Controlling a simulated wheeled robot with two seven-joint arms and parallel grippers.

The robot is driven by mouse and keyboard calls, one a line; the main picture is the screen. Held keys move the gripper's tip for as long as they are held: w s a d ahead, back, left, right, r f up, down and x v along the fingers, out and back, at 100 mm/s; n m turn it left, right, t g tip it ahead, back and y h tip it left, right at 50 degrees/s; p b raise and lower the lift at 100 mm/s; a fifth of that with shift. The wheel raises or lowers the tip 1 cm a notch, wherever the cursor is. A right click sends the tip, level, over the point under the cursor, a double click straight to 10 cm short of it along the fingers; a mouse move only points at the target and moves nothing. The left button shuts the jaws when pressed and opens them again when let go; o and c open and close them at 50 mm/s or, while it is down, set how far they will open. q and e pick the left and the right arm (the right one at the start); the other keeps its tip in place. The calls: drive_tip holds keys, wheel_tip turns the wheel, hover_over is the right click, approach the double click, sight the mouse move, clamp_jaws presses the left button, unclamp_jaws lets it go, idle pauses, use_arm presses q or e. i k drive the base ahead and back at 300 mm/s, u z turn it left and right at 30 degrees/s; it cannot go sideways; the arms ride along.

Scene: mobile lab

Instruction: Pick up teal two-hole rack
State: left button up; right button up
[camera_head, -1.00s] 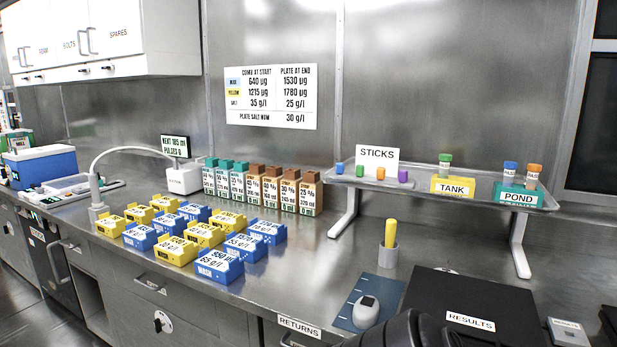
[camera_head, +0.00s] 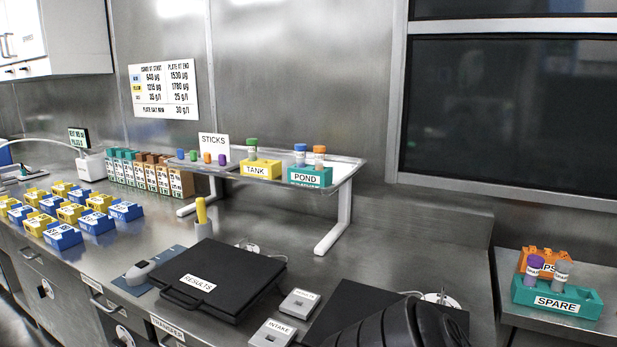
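A teal rack labelled POND (camera_head: 325,176) stands on the raised steel shelf and holds two vials, one blue-capped and one orange-capped. Another teal rack, labelled SPARE (camera_head: 590,303), stands on a lower surface at the far right and holds a purple-capped and a grey-capped vial. The holes of both racks are too small or covered to count. A dark rounded shape at the bottom edge may be part of my arm, but no gripper fingers show.
The shelf (camera_head: 350,165) also bears a yellow TANK rack (camera_head: 250,170) and small coloured sticks. A black RESULTS case (camera_head: 235,275), small INTAKE box (camera_head: 272,335) and yellow stick holder (camera_head: 202,232) stand on the bench. Blue and yellow blocks fill the left.

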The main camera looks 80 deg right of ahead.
sight(307, 175)
drive_tip(key=k, duration=0.2)
drive_tip(key=z, duration=1.15)
